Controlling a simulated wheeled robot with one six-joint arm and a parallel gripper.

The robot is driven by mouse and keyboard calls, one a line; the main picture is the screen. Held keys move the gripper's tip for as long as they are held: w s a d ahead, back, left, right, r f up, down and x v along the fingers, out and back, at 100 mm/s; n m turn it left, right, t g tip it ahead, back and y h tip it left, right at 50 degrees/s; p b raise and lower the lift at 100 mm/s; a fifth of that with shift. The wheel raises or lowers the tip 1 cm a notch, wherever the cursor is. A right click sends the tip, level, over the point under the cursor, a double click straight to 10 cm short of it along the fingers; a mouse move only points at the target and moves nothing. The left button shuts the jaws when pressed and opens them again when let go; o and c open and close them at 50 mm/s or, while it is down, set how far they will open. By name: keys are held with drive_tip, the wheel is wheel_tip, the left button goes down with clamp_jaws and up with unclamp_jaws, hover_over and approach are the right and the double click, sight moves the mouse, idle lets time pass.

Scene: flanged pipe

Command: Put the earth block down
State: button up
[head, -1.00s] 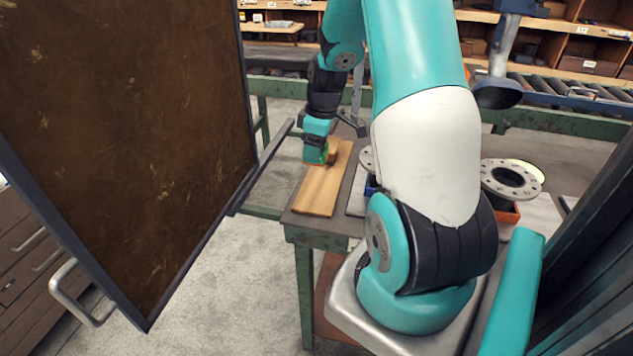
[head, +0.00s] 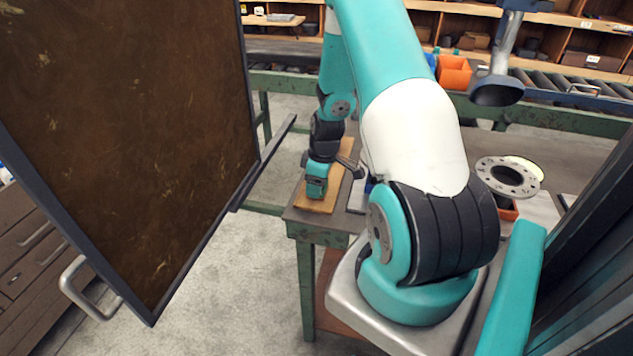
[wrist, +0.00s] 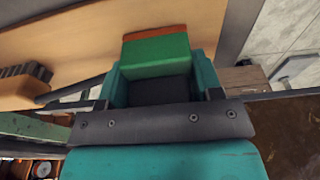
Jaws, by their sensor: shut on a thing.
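The earth block (wrist: 155,52) is green with an orange-red edge, seen in the wrist view between the teal fingers of my gripper (wrist: 160,72). My gripper is shut on it. In the head view my gripper (head: 316,194) is low over the near half of a wooden board (head: 338,172), and the block is hidden there behind the gripper. The wood (wrist: 90,50) also fills much of the wrist view beyond the block. I cannot tell whether the block touches the board.
The board lies on a green-edged bench (head: 300,224), near its left corner. A flanged pipe end (head: 507,177) stands to the right, past my arm. A large brown framed panel (head: 140,130) stands close on the left. An orange bin (head: 454,72) is at the back.

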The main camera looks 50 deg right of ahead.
drive_tip(key=shift+f, duration=0.15)
drive_tip(key=o, duration=1.4)
drive_tip(key=shift+c, duration=0.2)
